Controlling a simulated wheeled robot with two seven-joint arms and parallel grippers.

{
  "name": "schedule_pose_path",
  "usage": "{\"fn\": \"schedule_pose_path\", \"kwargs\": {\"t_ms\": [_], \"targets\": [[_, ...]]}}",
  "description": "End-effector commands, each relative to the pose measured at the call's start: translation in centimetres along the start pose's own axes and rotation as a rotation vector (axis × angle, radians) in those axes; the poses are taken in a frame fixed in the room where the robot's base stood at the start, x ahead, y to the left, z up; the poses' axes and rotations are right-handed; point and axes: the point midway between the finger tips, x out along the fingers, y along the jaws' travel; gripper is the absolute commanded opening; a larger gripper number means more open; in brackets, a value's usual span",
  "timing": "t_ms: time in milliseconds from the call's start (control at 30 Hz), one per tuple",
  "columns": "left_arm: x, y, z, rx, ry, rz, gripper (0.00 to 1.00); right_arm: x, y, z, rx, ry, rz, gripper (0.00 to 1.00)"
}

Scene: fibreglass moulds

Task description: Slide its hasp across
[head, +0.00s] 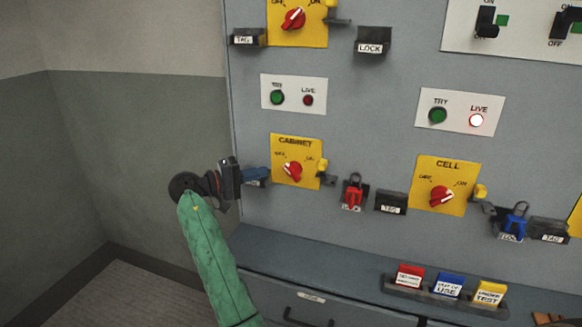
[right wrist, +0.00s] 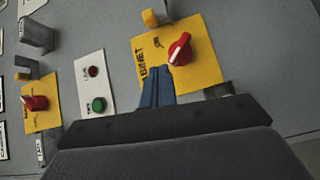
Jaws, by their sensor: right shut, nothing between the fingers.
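The yellow CABINET plate (head: 281,178) is on the grey panel, with a red rotary knob (head: 293,171) on it. A yellow hasp piece (head: 322,165) sits at its right edge above a small dark bracket (head: 328,181). In the right wrist view the plate (right wrist: 208,72), knob (right wrist: 180,48) and yellow hasp piece (right wrist: 150,18) show turned on their side. My right gripper (head: 266,175) is shut and empty at the plate's left edge, across the plate from the hasp. Its blue fingertips (right wrist: 157,75) overlap the plate's edge; contact cannot be told. My left gripper is out of view.
A red padlock (head: 353,193) hangs at a LOCK holder right of the plate, next to a TAG holder (head: 391,203). The CELL plate (head: 430,170) has its own yellow hasp piece (head: 480,191); a blue padlock (head: 515,218) hangs nearby. Coloured tags stand on the ledge (head: 340,262).

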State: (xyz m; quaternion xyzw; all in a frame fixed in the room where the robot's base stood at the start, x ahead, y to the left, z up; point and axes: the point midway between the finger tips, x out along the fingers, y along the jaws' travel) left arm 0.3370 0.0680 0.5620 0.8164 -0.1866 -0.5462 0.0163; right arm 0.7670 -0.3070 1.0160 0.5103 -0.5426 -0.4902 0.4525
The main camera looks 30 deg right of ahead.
Motion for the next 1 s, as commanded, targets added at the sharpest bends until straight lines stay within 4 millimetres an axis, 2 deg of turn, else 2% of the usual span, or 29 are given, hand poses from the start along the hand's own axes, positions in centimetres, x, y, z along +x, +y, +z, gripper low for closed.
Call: {"fn": "schedule_pose_path", "kwargs": {"t_ms": [233,667,867,1000], "targets": [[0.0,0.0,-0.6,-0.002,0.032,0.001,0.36,0.0,0.3,0.2,-0.105,-0.010,0.014,0.00],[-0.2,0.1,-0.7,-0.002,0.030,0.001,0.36,0.3,0.3,0.2,-0.114,-0.009,0.013,0.00],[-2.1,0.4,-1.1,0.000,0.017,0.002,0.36,2.3,0.5,0.2,-0.114,-0.011,0.013,0.00],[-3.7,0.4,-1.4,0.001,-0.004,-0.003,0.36,4.7,0.6,0.2,-0.112,-0.010,0.014,0.00]]}}
